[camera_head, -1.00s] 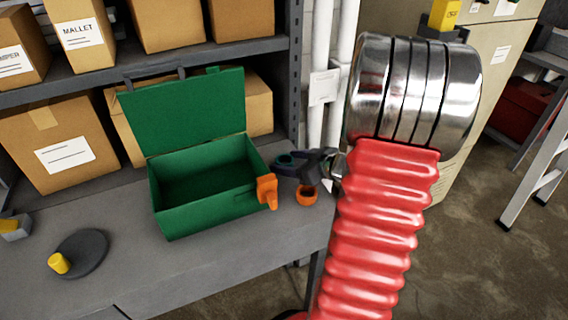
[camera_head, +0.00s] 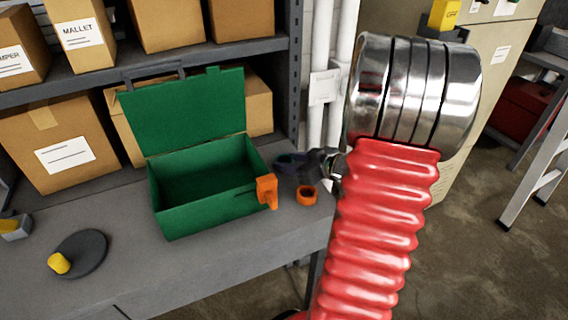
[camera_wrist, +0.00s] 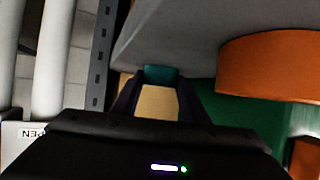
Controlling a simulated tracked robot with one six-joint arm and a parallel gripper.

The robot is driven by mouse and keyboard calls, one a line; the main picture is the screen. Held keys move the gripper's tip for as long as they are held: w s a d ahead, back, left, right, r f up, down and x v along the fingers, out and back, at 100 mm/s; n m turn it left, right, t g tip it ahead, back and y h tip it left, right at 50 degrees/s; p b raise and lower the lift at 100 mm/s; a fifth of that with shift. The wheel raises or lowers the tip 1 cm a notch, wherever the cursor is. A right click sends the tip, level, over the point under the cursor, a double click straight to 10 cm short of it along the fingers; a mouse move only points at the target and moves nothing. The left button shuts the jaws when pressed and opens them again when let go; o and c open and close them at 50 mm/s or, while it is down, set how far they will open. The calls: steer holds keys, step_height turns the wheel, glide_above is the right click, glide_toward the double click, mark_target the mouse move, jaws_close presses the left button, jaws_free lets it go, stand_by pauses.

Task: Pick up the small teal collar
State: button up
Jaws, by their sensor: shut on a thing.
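The small teal collar (camera_wrist: 160,72) shows in the wrist view between the tips of my gripper's dark fingers. My gripper (camera_wrist: 158,80) is shut on it. In the head view my gripper (camera_head: 287,162) is over the right end of the grey bench, just right of the green box and behind the red ribbed sleeve of my arm. The collar is hard to make out there, dark against the fingers.
An orange ring (camera_head: 307,196) stands on the bench close below my gripper; it looms large in the wrist view (camera_wrist: 272,65). The open green box (camera_head: 200,212) has an orange clip (camera_head: 267,191). A grey disc with a yellow knob (camera_head: 82,253) lies left. White pipes (camera_head: 320,85) rise behind.

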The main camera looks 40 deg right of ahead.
steer(key=shift+c, duration=1)
steer(key=shift+r, duration=0.1)
step_height(320, 180, up, 10)
